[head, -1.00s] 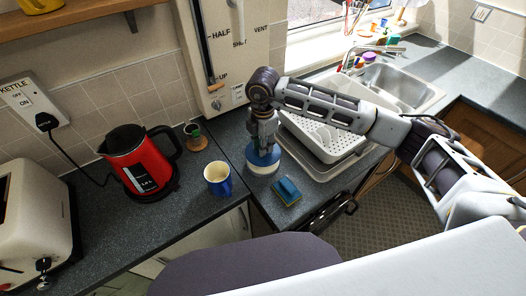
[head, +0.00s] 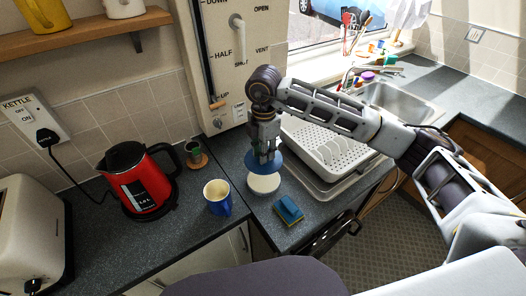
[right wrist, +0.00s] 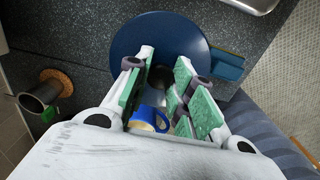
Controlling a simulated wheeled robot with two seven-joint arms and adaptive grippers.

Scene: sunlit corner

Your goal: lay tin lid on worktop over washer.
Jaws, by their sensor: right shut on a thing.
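The tin lid (head: 268,166) is a blue disc held flat, just above a round white tin (head: 264,185), with a small gap between. My right gripper (head: 264,148) points down and is shut on the lid's top, likely a knob. In the right wrist view the lid (right wrist: 158,38) fills the upper middle, below the green-padded fingers (right wrist: 160,78); the tin is hidden there. The grey speckled worktop (head: 185,238) runs left from the tin, over white fronts (head: 205,265); I cannot tell which is the washer. My left gripper is out of view.
A blue mug (head: 218,199) stands left of the tin, a blue-yellow sponge (head: 288,211) to its right. A red kettle (head: 140,180), a small dark cup on a cork disc (head: 196,156) and a toaster (head: 28,220) stand farther left. A white dish rack (head: 335,150) is right. Worktop before the kettle is clear.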

